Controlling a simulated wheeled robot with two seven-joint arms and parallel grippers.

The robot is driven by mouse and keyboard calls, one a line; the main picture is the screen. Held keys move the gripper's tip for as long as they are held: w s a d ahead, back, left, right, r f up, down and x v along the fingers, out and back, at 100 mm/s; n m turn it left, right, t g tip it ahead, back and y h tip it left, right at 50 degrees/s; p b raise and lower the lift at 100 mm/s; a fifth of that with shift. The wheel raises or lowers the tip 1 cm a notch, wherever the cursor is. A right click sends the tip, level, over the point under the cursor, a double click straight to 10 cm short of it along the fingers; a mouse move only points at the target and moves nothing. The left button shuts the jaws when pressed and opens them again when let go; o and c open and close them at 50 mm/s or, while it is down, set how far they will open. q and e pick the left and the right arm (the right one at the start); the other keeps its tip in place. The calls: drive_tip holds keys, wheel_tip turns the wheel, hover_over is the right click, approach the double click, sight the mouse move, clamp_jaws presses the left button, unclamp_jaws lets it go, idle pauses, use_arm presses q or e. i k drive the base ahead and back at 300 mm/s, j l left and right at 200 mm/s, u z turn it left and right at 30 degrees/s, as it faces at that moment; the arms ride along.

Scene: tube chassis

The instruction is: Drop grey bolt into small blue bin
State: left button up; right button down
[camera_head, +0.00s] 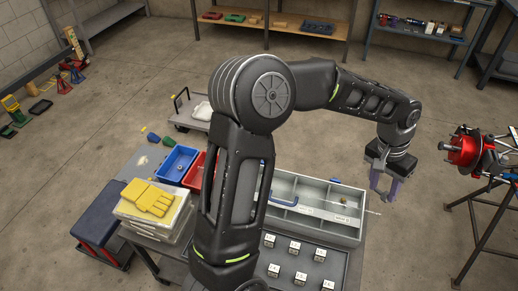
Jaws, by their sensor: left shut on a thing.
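The small blue bin (168,180) stands on the left part of the work cart, beside a red bin (193,180). My left gripper (383,190) points down past the right end of the grey divided tray, well to the right of the blue bin. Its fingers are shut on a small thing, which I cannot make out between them. I cannot pick out the grey bolt for certain anywhere. My right gripper is not in view.
The grey divided tray (288,224) holds small parts, and a thin rod shows at its right end. Yellow gloves (149,198) lie on a pale case left of my arm. A red hub (464,150) on a chassis stand is at the right. Open floor lies behind.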

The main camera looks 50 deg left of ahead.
sight(177, 168)
drive_tip(key=k+j+u, duration=0.4)
drive_tip(key=j+u, duration=0.25)
drive_tip(key=k+j+u, duration=0.1)
drive_tip(key=j+u, duration=0.2)
drive_tip(key=k+j+u, duration=0.1)
drive_tip(key=j+u, duration=0.25)
drive_tip(key=j, duration=0.15)
drive_tip(key=i+j+u, duration=0.3)
drive_tip(key=k+j, duration=0.05)
drive_tip(key=k, duration=0.05)
